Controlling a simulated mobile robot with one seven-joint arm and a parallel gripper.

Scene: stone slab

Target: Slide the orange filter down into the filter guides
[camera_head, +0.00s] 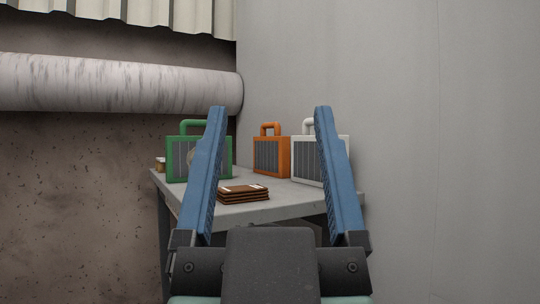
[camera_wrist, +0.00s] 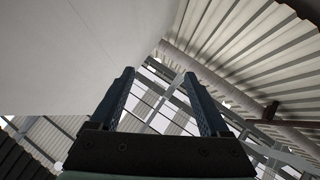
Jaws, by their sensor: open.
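The orange filter (camera_head: 270,156), a framed grey pleated panel with a handle on top, stands upright towards the back of the stone slab in the head view. It stands between a green filter (camera_head: 174,160) and a white filter (camera_head: 308,161). My gripper (camera_head: 270,108) is open and empty in the foreground, its blue fingers pointing up and partly covering the green and white filters. The orange filter shows between the fingers, farther off. In the wrist view my gripper (camera_wrist: 158,73) is open with nothing between its fingers. I cannot make out the filter guides in either view.
A stack of flat brown pieces (camera_head: 243,194) lies near the front of the slab (camera_head: 285,197). A small object (camera_head: 160,165) sits at its left edge. A grey wall (camera_head: 420,120) rises on the right, and a thick pipe (camera_head: 110,83) runs behind at left.

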